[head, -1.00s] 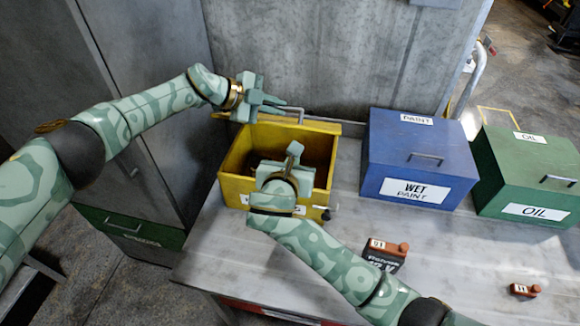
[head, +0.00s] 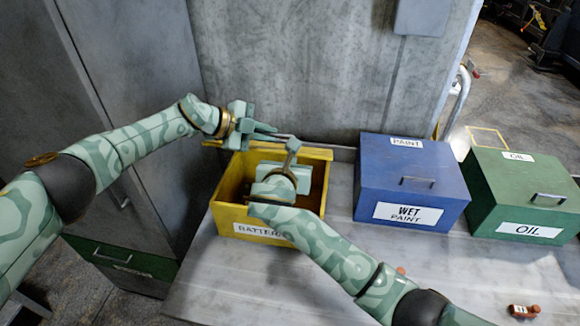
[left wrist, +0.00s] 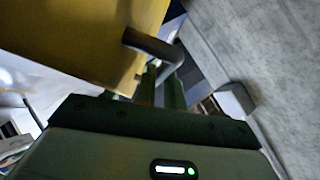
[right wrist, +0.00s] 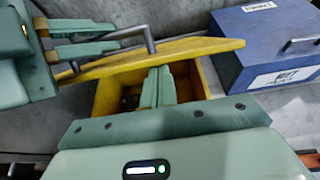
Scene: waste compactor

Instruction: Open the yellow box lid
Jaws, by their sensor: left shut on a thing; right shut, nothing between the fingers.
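The yellow box (head: 229,219) with a battery label stands on the table. Its top is open and its inside is dark. The yellow lid (head: 312,152) is raised along the back, and it spans the right wrist view (right wrist: 190,52). My left gripper (head: 268,134) is shut on the lid's handle (head: 287,138), a dark bar that also shows in the left wrist view (left wrist: 153,44). My right gripper (head: 293,146) is shut and empty, over the box opening near the lid. Its fingers (right wrist: 158,82) show in front of the lid; contact cannot be told.
A blue box (head: 405,180) labelled wet paint and a green box (head: 520,190) labelled oil stand closed to the right. A small red-brown bottle (head: 524,311) lies on the table (head: 440,275) at the front right. A grey wall (head: 310,70) rises behind.

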